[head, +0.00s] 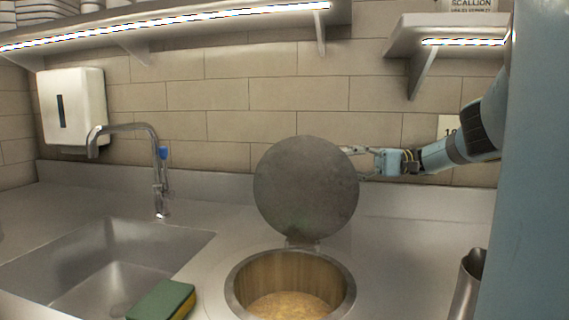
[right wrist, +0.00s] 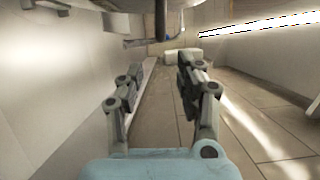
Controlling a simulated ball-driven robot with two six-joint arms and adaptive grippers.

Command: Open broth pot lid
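The broth pot (head: 290,284) is sunk in the counter, and its round opening is uncovered, with tan broth inside. Its round dark grey lid (head: 305,188) stands raised at the pot's back edge, on what looks like a hinge. My right gripper (head: 357,162) is at the lid's right edge, near the wall; I cannot tell whether it touches the lid. In the right wrist view the fingers of this gripper (right wrist: 160,72) are spread apart with nothing between them. My left gripper is not in view.
A sink (head: 105,270) with a faucet (head: 158,170) is at the left. A green and yellow sponge (head: 162,300) lies by the sink's front right corner. A metal container (head: 467,285) stands at the right. Lit shelves (head: 180,18) hang above.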

